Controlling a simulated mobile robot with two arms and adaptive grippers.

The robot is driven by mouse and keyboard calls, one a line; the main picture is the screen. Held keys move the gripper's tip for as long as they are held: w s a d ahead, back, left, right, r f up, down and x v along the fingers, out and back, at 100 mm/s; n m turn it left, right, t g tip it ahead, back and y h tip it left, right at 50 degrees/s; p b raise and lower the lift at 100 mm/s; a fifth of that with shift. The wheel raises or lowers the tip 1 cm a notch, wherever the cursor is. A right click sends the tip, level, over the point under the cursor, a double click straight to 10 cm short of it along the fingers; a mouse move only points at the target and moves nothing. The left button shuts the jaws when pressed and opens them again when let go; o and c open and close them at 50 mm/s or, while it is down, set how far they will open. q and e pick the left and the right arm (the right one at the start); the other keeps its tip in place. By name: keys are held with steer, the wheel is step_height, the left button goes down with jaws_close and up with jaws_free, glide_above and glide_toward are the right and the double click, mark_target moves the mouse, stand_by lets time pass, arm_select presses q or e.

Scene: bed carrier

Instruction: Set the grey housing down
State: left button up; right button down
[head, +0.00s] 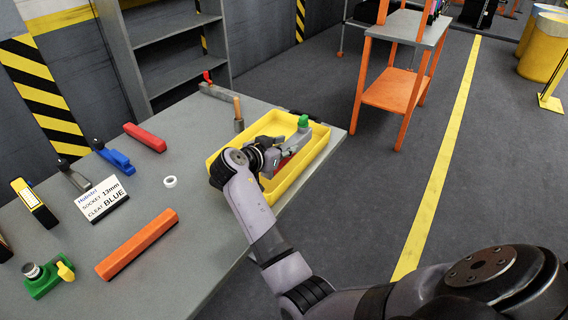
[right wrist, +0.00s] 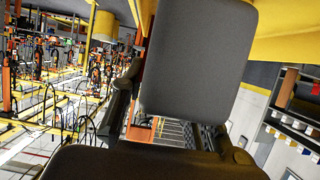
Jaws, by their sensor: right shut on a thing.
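My right gripper (head: 277,152) reaches into the yellow tray (head: 322,140) on the grey table. It is shut on a grey piece that I take to be the grey housing (head: 296,143), low between the tray walls. Whether the housing touches the tray floor cannot be told. A green knob (head: 303,121) shows at its far end; I cannot tell if it belongs to it. A bit of red (head: 283,163) shows beside the fingers. My left gripper is not in view.
On the table (head: 190,220) are an orange bar (head: 137,244), red bar (head: 145,137), blue clamp (head: 115,158), white ring (head: 170,182), label card (head: 101,199) and green fixture (head: 45,277). An upright wooden handle (head: 238,114) stands behind the tray. An orange cart (head: 392,90) stands beyond the table.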

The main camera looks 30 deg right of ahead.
step_height(320, 180, down, 6)
steer(key=shift+f, duration=0.25)
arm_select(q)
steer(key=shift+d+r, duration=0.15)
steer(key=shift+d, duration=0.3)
arm_select(e)
steer(key=shift+f, duration=0.2)
steer(key=c, duration=1.2)
jaws_free()
steer(key=shift+c, duration=0.2)
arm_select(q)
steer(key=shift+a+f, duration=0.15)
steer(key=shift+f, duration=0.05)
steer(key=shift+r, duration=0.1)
arm_select(e)
steer(key=shift+r, duration=0.1)
